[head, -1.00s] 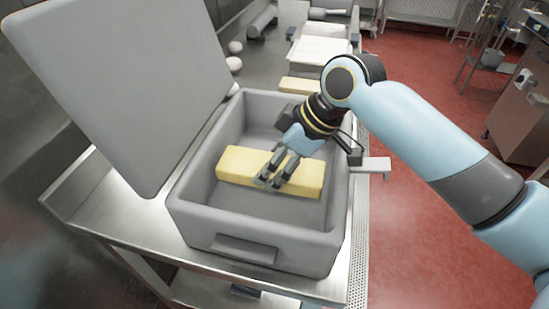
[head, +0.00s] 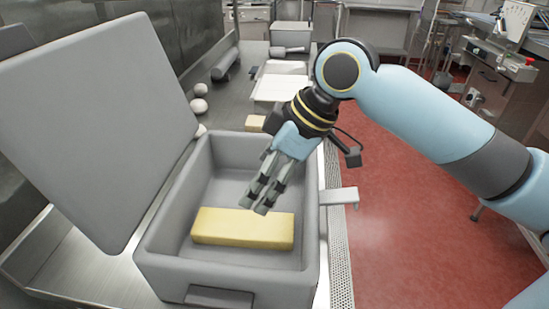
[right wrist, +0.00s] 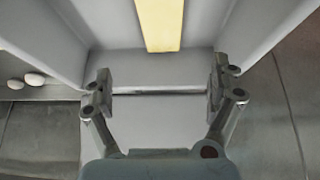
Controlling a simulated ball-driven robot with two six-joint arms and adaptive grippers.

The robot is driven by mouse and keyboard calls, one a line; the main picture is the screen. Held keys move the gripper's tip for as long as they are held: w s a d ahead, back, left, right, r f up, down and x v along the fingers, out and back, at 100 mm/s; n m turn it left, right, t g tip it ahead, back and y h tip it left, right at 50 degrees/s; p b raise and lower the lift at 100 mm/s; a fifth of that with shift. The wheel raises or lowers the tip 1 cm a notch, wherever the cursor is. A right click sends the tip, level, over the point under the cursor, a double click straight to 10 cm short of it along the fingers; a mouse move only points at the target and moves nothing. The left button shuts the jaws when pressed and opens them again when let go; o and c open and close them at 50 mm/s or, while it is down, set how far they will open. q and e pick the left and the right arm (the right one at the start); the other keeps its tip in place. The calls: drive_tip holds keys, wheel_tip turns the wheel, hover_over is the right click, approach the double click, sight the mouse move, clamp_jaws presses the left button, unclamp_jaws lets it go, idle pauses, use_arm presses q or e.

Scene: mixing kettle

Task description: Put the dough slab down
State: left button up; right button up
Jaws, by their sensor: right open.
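The yellow dough slab (head: 242,228) lies flat on the floor of the open grey kettle (head: 160,270), towards its front wall in the head view. In the right wrist view the slab (right wrist: 160,22) shows at the top, beyond the fingers. My right gripper (head: 257,205) is above the kettle, over and just behind the slab, apart from it. In the right wrist view the right gripper (right wrist: 160,90) has its fingers wide apart with nothing between them. My left gripper is not in view.
The kettle's grey lid (head: 95,130) stands open on the left. Behind the kettle, the counter holds a small yellow block (head: 255,123), white trays (head: 283,88) and round white pieces (head: 200,106). A bracket (head: 339,197) juts from the kettle's right side. Red floor lies to the right.

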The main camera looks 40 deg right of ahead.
drive_tip(key=v, duration=0.4)
drive_tip(key=shift+s+d+r, duration=0.1)
drive_tip(key=shift+r, duration=0.25)
idle(0.3)
